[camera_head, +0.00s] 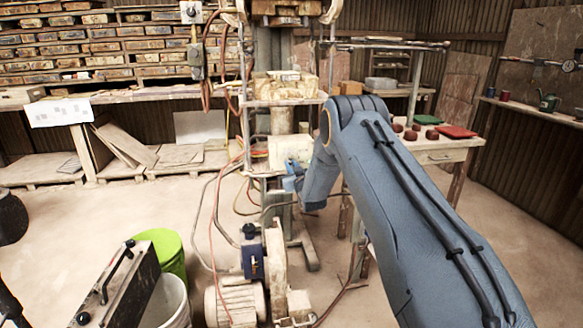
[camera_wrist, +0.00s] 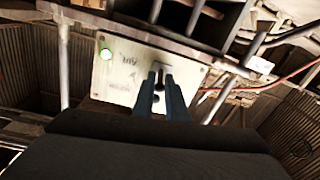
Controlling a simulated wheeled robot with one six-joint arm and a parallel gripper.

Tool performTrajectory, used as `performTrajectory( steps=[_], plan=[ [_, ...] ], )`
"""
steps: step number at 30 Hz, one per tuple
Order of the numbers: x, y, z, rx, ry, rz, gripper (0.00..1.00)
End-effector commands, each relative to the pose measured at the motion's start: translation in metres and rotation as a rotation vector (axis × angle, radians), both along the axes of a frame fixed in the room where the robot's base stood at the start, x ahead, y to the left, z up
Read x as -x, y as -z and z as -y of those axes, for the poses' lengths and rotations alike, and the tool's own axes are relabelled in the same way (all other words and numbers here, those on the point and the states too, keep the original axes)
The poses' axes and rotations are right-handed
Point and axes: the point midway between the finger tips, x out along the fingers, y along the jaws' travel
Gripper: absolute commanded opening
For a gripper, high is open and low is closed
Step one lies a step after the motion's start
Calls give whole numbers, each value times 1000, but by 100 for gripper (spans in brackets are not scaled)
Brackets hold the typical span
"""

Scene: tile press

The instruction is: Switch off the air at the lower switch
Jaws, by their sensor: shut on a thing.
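The lower switch panel is a pale plate (camera_wrist: 130,72) low on the press, with handwriting too blurred to read. A small dark switch lever (camera_wrist: 160,86) sits at the panel's middle. My gripper (camera_wrist: 161,76) is in front of the panel with its two blue fingers shut on the lever, one on each side. In the head view the panel (camera_head: 291,148) is partly hidden by my arm, and the lever cannot be made out there.
The press frame (camera_head: 281,105) rises behind the panel, with hoses hanging at its left. A motor (camera_head: 236,303) and a green bucket (camera_head: 168,250) stand in front. A table (camera_head: 440,156) with red and green pieces is at right. Bare floor lies at left.

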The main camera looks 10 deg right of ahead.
Motion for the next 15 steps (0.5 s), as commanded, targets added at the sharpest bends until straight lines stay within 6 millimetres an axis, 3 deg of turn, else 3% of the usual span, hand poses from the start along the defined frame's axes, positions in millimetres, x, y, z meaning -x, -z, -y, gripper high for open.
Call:
performTrajectory(
  steps=[15],
  plan=[
    [-1, 20, -1, 0, 0, 287, 0]
  ],
)
